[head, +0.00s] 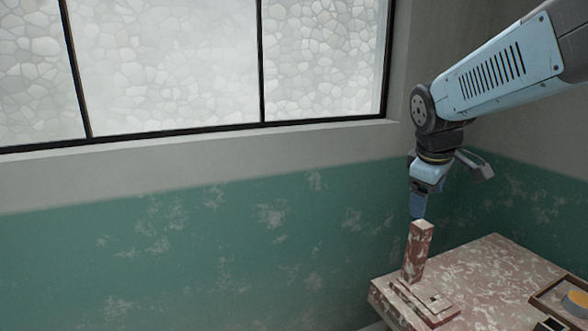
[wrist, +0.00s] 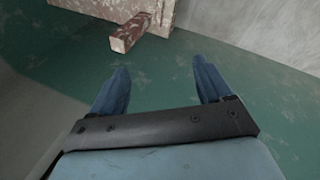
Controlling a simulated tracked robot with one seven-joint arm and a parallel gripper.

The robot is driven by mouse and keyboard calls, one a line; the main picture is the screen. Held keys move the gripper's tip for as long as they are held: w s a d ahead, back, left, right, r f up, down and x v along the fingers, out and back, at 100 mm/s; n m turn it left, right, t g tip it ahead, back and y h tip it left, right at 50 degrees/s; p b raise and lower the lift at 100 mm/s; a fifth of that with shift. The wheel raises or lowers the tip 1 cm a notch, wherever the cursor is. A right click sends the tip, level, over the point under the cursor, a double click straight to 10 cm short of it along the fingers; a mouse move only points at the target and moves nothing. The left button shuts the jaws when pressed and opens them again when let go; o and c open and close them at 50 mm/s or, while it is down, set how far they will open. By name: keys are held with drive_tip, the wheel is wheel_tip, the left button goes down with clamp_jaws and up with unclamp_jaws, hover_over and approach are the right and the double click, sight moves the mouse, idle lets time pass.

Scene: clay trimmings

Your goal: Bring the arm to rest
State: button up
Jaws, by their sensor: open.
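My gripper (head: 417,205) hangs from my arm, pointing down, at the back left of the table in the head view. In the wrist view its two blue fingers (wrist: 160,70) are spread, with nothing between them. A tall square post (head: 417,252), mottled red-brown and pale, stands upright near the table's left end. The fingertips appear just above its top in the head view. In the wrist view the post (wrist: 128,35) lies beyond the fingers, apart from them.
The mottled table (head: 505,262) fills the lower right. A flat stepped piece (head: 427,304) lies before the post. A dark-rimmed tray (head: 541,297) with something yellow is cut off at right. The green and grey wall (head: 200,250) with a window stands behind; left of the table is clear.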

drive_tip(key=s+a+m+t+y, duration=0.1)
drive_tip(key=s+a+m, duration=0.3)
drive_tip(key=s+m, duration=0.4)
drive_tip(key=shift+s+r+m+t+y, duration=0.35)
drive_tip(key=shift+s+y, duration=0.25)
drive_tip(key=shift+s, duration=1.95)
drive_tip(key=shift+f, duration=0.1)
